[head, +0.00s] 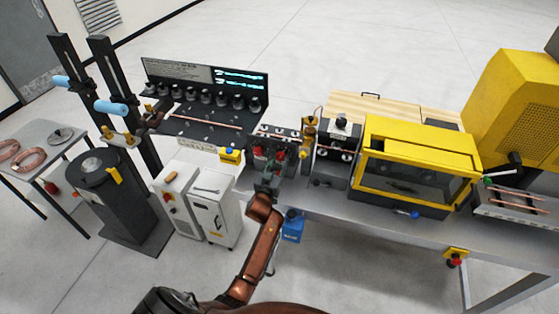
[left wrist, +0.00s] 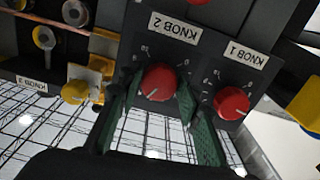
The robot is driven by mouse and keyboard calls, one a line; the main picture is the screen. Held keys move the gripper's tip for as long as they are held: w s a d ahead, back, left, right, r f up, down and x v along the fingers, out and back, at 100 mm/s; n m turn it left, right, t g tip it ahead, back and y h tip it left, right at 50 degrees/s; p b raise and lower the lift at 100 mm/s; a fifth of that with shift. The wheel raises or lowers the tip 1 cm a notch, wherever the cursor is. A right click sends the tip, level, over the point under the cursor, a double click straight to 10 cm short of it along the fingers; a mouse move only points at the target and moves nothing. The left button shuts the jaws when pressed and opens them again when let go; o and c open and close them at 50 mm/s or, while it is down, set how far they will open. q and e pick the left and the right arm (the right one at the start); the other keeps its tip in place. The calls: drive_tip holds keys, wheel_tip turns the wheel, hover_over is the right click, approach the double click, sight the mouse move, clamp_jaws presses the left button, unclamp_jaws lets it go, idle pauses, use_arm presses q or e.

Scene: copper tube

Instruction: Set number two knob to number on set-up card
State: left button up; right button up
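The red number one knob (left wrist: 231,103) is just right of the right finger. In the head view my left gripper (head: 267,180) is in front of the knob panel and partly hides it. I cannot make out a readable set-up card. My right gripper is not in view.
A yellow knob (left wrist: 75,92) and a KNOB 3 label (left wrist: 22,82) are left of the fingers. In the head view, a yellow-framed machine (head: 420,155) stands right on the bench. A white cabinet (head: 212,215) is left of my arm, and a blue container (head: 292,226) hangs right of it.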

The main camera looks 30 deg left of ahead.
use_arm(q)
drive_tip(key=c, duration=0.6)
drive_tip(key=shift+c, duration=0.4)
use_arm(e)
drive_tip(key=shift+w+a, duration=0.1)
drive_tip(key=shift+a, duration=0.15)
use_arm(q)
drive_tip(key=shift+m, duration=0.3)
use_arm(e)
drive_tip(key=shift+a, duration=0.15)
use_arm(q)
drive_tip(key=m, duration=0.3)
drive_tip(key=shift+b, duration=0.4)
drive_tip(key=m+b, duration=0.1)
drive_tip(key=m, duration=0.3)
drive_tip(key=shift+a+m, duration=0.1)
drive_tip(key=shift+m, duration=1.3)
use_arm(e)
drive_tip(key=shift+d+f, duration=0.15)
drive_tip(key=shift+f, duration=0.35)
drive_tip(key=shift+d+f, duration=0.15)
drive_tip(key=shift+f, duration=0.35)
use_arm(q)
drive_tip(key=shift+m, duration=0.3)
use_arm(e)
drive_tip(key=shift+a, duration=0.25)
